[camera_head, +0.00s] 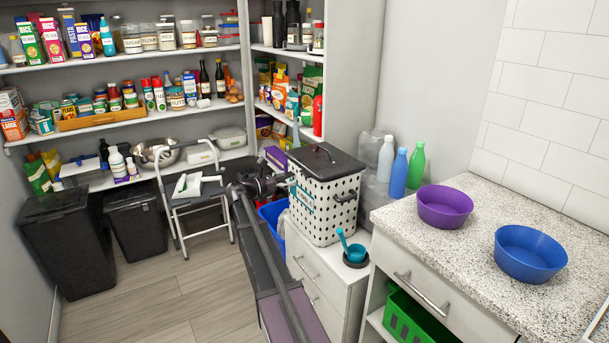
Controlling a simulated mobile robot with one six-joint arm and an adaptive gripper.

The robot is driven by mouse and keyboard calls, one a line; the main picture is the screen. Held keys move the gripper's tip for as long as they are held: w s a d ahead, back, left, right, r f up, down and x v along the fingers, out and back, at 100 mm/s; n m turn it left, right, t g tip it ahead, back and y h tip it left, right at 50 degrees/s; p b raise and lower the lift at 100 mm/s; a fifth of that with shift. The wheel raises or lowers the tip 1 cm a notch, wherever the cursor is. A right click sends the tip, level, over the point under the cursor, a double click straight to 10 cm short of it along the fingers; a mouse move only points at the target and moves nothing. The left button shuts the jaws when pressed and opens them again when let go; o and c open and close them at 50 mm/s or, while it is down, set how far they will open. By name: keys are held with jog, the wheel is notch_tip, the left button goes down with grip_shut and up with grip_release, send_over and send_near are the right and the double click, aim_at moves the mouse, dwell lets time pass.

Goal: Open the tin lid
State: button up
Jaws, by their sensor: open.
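The tin (322,205) is a white box with black dots, standing upright on a small white drawer cabinet. Its dark lid (318,162) sits flat on top and looks closed, with a handle across it. A dark side handle shows on the tin's right face. My gripper (288,181) is at the end of my dark arm, just left of the tin near lid height. Its jaws are open and nothing shows between them. The fingertips are small and dark here, so I cannot tell whether they touch the tin.
A teal scoop in a dark bowl (356,257) stands in front of the tin. Bottles (399,174) stand behind it. The speckled counter (459,258) at right holds purple (445,206) and blue (530,253) bowls. A step stool (205,205) stands left; floor (150,290) is clear at lower left.

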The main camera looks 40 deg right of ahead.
aim_at(303, 174)
jog(key=d, duration=0.4)
jog(key=s+d, duration=0.1)
jog(key=d, duration=0.2)
jog(key=shift+d, duration=0.1)
